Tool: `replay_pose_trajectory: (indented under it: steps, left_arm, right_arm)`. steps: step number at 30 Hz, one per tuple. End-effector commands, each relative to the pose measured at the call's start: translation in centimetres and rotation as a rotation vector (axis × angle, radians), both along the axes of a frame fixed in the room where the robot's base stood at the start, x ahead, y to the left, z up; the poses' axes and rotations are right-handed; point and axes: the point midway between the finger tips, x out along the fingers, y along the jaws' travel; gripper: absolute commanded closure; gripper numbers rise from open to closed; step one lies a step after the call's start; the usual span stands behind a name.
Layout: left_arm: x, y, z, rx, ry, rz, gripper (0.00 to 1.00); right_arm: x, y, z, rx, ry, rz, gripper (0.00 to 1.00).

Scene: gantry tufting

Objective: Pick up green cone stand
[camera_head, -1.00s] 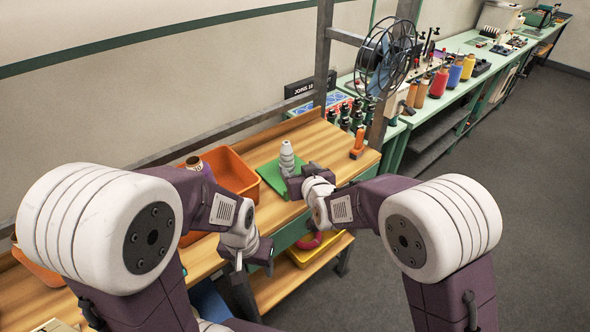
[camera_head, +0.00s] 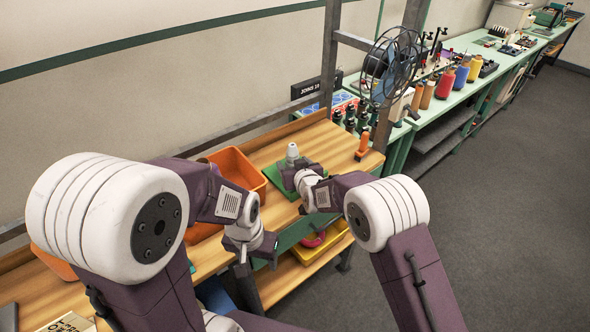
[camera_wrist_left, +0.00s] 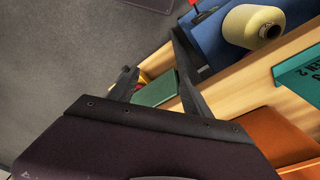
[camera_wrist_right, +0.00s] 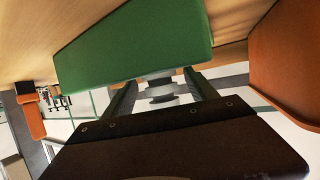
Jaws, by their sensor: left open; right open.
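The green cone stand has a green base (camera_head: 280,181) and a pale post (camera_head: 292,152). It is on the wooden bench in the head view. My right gripper (camera_head: 291,179) is open at the stand, hiding the lower post. In the right wrist view, the green base (camera_wrist_right: 135,45) fills the upper middle, and the ribbed post (camera_wrist_right: 160,90) shows between the two open fingers. I cannot tell whether they touch it. My left gripper (camera_head: 257,262) is open and empty near the bench's front edge, apart from the stand.
An orange bin (camera_head: 238,172) is left of the stand. An orange-handled tool (camera_head: 363,146) stands to its right. A yellow tray (camera_head: 322,243) sits on the lower shelf. A pale yellow cone (camera_wrist_left: 253,26) shows in the left wrist view. A metal frame post (camera_head: 329,62) rises behind.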

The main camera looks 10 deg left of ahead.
Motion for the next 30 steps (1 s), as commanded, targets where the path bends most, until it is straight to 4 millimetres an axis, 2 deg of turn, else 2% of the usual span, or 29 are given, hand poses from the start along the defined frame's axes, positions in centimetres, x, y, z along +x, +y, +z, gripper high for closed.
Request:
replay_pose_trajectory:
  steps: [6, 7, 14, 23, 26, 30]
  left_arm:
    - [0.0, 0.0, 0.0, 0.000, 0.000, 0.000, 0.42]
    - [0.0, 0.0, 0.0, 0.000, 0.000, 0.000, 0.42]
    - [0.0, 0.0, 0.0, 0.000, 0.000, 0.000, 0.42]
    - [0.0, 0.0, -0.1, 0.000, 0.000, 0.000, 0.42]
    - [0.0, 0.0, -0.4, 0.000, 0.000, 0.000, 0.42]
    - [0.0, 0.0, -1.0, 0.000, 0.000, 0.000, 0.42]
  right_arm:
    - [0.2, 0.1, -0.1, 0.000, -0.001, 0.000, 0.34]
    - [0.2, 0.1, -0.1, 0.000, -0.001, 0.000, 0.36]
    - [0.1, 0.1, -0.1, 0.000, -0.001, 0.000, 1.00]
    - [0.2, 0.1, 0.2, 0.001, -0.003, 0.000, 1.00]
    - [0.2, 0.1, 1.0, 0.001, -0.004, 0.000, 1.00]
    - [0.2, 0.1, 3.6, 0.004, -0.007, 0.000, 1.00]
